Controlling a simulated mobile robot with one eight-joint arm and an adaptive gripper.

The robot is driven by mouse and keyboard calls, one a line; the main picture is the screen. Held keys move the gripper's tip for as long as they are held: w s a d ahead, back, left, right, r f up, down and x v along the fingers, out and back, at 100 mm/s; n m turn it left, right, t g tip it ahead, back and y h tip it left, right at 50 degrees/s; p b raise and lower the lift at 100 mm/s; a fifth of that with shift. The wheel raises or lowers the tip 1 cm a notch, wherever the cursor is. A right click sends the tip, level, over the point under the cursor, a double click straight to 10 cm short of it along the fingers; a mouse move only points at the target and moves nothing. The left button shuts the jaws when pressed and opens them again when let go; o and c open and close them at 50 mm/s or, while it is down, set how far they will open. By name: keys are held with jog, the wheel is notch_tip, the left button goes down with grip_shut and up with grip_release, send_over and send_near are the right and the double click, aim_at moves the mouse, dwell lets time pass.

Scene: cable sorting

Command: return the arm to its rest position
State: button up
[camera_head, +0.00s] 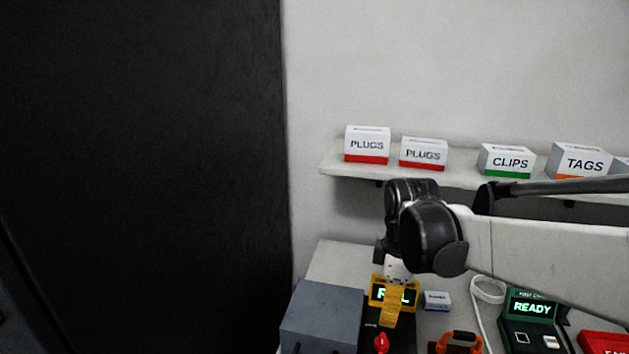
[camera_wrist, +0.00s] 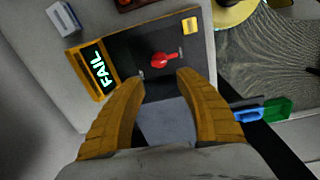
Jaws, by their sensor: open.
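My gripper (camera_wrist: 160,92) shows in the wrist view with its two yellow fingers spread apart and nothing between them. In the head view my gripper (camera_head: 391,310) hangs below my black and white arm, over the bench. Below it is a tester with a yellow-framed screen reading FAIL (camera_wrist: 104,71) and a red lever (camera_wrist: 164,59). In the head view the red lever (camera_head: 381,343) shows just below the fingers, and the arm and fingers partly cover the screen. The gap between fingertips and tester is hard to judge.
A grey box (camera_head: 322,315) stands left of the tester. A second tester reading READY (camera_head: 532,308), a white cable (camera_head: 484,293), and an orange-handled tool (camera_head: 459,340) lie to the right. A shelf (camera_head: 330,165) with labelled boxes is above. A dark panel (camera_head: 140,170) fills the left.

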jog(key=s+r+m+t, duration=0.3)
jog(key=s+m+t, duration=0.3)
jog(key=s+m, duration=0.6)
jog(key=shift+m+t, duration=0.3)
jog(key=shift+m, duration=0.4)
jog(key=shift+c, duration=0.5)
